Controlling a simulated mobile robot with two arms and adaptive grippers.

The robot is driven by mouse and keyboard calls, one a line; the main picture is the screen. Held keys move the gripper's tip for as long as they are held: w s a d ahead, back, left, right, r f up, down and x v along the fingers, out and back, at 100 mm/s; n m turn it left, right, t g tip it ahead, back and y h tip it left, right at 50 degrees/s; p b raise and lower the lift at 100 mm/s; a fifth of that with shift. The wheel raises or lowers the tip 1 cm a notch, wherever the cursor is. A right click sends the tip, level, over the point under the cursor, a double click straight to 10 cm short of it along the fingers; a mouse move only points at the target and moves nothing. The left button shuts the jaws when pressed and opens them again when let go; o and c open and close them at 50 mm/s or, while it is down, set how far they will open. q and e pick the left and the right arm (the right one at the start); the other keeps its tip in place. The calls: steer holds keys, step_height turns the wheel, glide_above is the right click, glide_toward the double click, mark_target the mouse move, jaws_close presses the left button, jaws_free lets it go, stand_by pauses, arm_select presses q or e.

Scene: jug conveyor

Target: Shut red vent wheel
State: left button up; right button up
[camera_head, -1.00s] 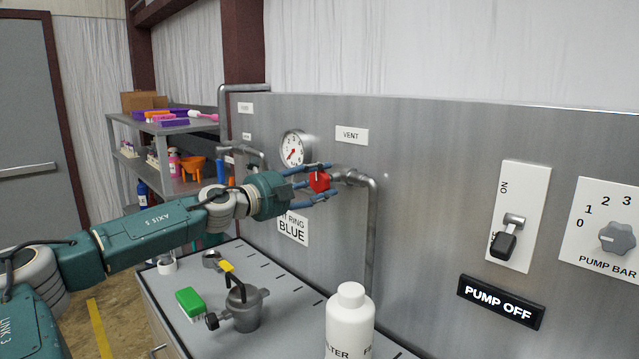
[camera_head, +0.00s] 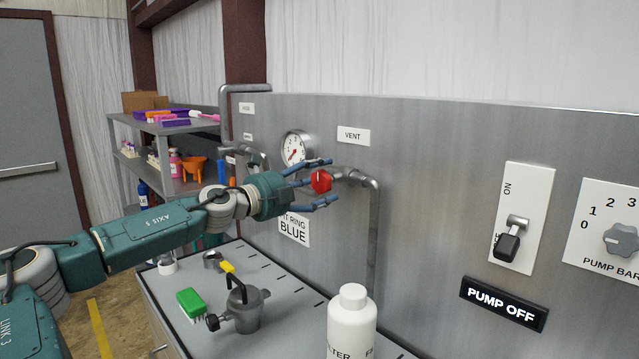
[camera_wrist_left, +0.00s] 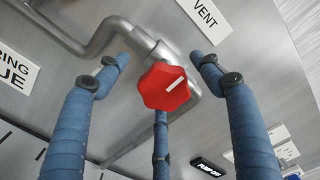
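The red vent wheel (camera_head: 321,181) sits on the grey pipe below the VENT label (camera_head: 353,136). In the left wrist view the wheel (camera_wrist_left: 165,86) shows face-on, with a white mark slanting across its right half. My left gripper (camera_head: 327,182) has its blue fingers spread around the wheel. In the left wrist view the fingers of this gripper (camera_wrist_left: 163,75) stand on both sides and below the wheel, with gaps to it at the sides. Whether the lower finger touches it I cannot tell. My right gripper is not in view.
A gauge (camera_head: 295,148) is on the panel left of the wheel. A black-handled switch (camera_head: 508,246) and a pump knob (camera_head: 621,239) are at the right. A white bottle (camera_head: 351,325), a metal pot (camera_head: 246,311) and a green brush (camera_head: 191,302) stand on the bench below.

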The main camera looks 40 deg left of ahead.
arm_select(q)
steer(key=shift+d, duration=0.15)
steer(key=shift+s+d+r, duration=0.1)
steer(key=shift+r, duration=0.05)
steer(key=shift+s+r, duration=0.1)
steer(key=shift+s, duration=0.15)
steer(key=shift+s+a, duration=0.15)
steer(key=shift+s, duration=0.6)
steer(key=shift+s+a, duration=0.1)
steer(key=shift+s, duration=0.65)
glide_toward(317, 181)
steer(key=shift+s+a, duration=0.15)
steer(key=shift+s, duration=0.4)
steer(key=shift+f, duration=0.2)
steer(key=shift+r, duration=0.1)
